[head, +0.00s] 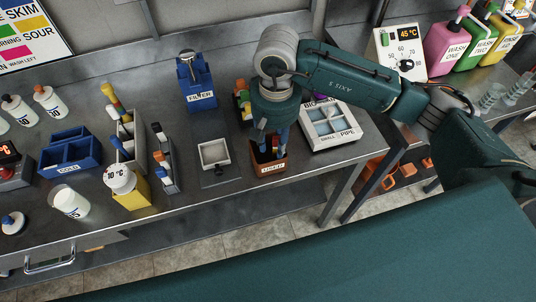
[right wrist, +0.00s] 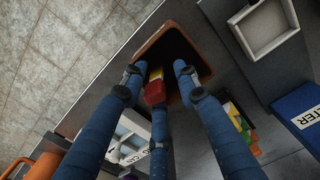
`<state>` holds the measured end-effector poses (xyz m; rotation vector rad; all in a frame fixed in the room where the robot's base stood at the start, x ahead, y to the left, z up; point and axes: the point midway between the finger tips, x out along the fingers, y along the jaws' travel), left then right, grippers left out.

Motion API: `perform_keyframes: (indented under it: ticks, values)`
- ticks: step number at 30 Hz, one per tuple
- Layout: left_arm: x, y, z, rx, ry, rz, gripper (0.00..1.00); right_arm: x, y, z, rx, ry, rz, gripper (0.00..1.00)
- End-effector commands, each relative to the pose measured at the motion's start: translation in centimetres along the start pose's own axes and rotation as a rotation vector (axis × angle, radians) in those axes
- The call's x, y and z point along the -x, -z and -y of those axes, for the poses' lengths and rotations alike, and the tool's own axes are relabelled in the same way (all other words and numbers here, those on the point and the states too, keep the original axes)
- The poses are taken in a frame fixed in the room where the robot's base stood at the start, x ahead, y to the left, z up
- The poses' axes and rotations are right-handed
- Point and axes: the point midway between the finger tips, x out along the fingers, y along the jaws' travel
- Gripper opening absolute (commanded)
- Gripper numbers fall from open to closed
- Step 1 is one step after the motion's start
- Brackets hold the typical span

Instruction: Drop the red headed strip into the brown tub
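My right gripper (right wrist: 158,82) points down over the brown tub (right wrist: 204,61), its three blue fingers spread apart. The tub also shows in the head view (head: 268,167) at the bench's front edge, below my right gripper (head: 267,140). In the right wrist view the red headed strip (right wrist: 155,93) lies between the fingers, its red head nearest the camera and its lighter part pointing into the dark tub. Gaps show between it and the two outer fingers. I cannot tell whether it touches the middle finger or the tub floor. My left gripper is out of view.
A pale square dish (head: 214,153) stands left of the tub. A divided white tray (head: 330,125) stands to its right, and a blue filter box (head: 196,82) behind.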

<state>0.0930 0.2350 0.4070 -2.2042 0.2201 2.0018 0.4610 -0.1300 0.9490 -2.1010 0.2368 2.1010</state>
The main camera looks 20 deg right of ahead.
Motion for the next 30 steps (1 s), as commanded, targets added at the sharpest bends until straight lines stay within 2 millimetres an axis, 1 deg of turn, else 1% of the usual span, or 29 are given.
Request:
perform_keyframes:
  ticks: [7,9,11,13,17,24,27,30]
  values:
    - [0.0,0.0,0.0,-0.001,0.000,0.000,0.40,0.0,0.1,-0.2,-0.003,-0.005,-0.001,0.36]
    - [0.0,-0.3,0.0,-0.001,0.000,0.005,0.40,0.1,0.1,-0.2,-0.003,-0.005,-0.001,0.36]
    - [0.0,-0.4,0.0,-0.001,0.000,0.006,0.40,0.3,0.1,-0.2,-0.003,-0.005,-0.001,0.36]
    - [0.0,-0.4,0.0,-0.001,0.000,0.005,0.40,1.0,0.2,-0.2,-0.004,-0.004,-0.004,0.36]
    - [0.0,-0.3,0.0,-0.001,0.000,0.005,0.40,3.3,0.2,-0.1,-0.003,-0.003,-0.007,0.36]
    - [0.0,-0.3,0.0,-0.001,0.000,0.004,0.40,8.4,0.2,0.1,-0.001,-0.001,-0.006,0.36]
    - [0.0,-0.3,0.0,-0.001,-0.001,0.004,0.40,10.0,0.2,0.1,-0.001,-0.002,-0.004,0.36]
    - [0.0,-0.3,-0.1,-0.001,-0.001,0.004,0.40,11.2,0.1,0.0,-0.001,-0.003,-0.002,0.36]
